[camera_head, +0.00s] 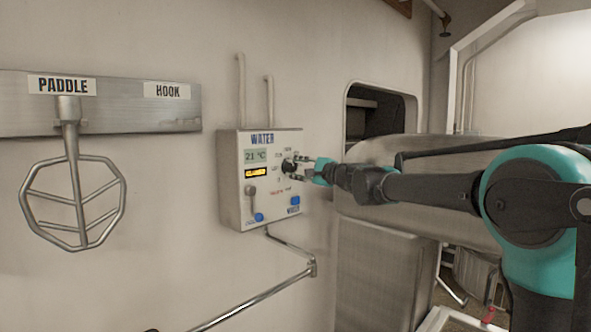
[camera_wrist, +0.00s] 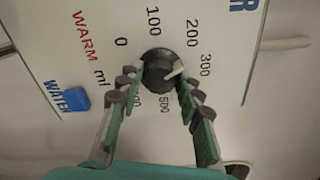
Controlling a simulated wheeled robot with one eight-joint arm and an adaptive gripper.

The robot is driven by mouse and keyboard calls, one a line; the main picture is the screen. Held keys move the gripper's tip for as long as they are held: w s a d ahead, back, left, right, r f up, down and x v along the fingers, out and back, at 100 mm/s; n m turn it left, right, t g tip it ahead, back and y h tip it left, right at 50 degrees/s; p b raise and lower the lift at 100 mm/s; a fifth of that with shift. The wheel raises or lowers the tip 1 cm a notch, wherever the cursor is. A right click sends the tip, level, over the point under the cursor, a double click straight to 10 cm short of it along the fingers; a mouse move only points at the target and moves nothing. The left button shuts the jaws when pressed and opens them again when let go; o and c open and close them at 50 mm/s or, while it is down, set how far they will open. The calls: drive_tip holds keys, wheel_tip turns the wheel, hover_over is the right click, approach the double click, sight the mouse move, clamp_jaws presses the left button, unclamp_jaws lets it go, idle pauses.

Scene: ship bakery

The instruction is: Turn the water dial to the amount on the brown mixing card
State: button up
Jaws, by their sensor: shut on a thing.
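The water dial (camera_wrist: 152,69) is a dark round knob on the white water panel (camera_wrist: 70,40). Its pale pointer mark points right and slightly up in the wrist view, toward the 300. Figures 0, 100, 200, 300 and 500 ring it; another is partly hidden by a finger. I see no brown mixing card.
The box has a temperature display (camera_head: 256,155) reading 21 °C, an amber display (camera_head: 256,172) too small to read, a lever and blue buttons (camera_head: 294,201). A paddle (camera_head: 74,205) hangs at left. A metal pipe (camera_head: 250,299) runs below the box. Large metal equipment (camera_head: 385,260) stands at right.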

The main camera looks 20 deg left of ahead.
drive_tip(key=m, duration=1.4)
idle(0.4)
drive_tip(key=o, duration=1.2)
drive_tip(key=shift+d, duration=0.1)
drive_tip(key=v, duration=1.2)
drive_tip(key=shift+f, duration=0.1)
